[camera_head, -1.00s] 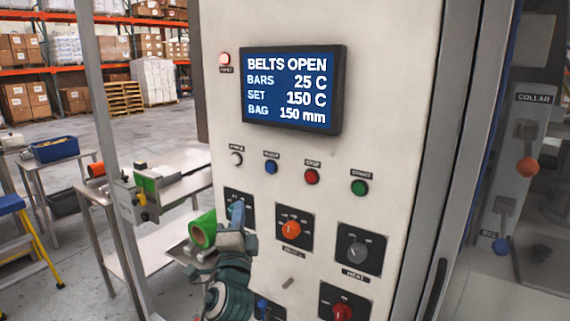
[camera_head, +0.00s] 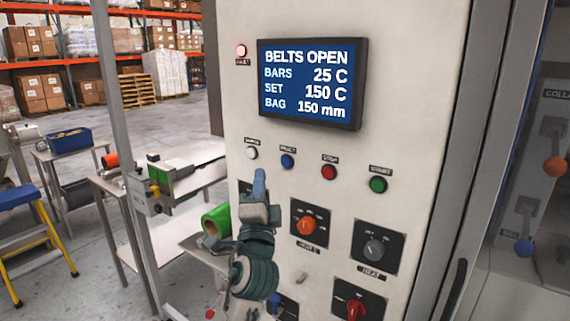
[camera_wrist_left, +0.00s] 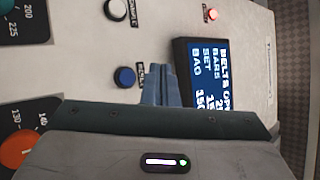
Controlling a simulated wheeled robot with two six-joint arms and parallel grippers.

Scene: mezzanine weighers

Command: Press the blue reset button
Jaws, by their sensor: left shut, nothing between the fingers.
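The blue reset button (camera_head: 287,161) sits on the light panel in a row below the screen, between a white button (camera_head: 251,153) and the red stop button (camera_head: 329,172). In the left wrist view the blue button (camera_wrist_left: 125,77) shows just left of my fingertips, apart from them in the picture. My left gripper (camera_head: 259,182) is shut and empty, its blue fingers pointing up, below and left of the blue button in the head view. The fingers also show in the left wrist view (camera_wrist_left: 160,86). My right gripper is not in view.
The screen (camera_head: 312,82) reads BELTS OPEN. A green start button (camera_head: 378,185) is right of stop. Below are an orange knob (camera_head: 307,225), a grey knob (camera_head: 375,250) and a red knob (camera_head: 356,308). A green roll (camera_head: 215,222) lies behind my left arm.

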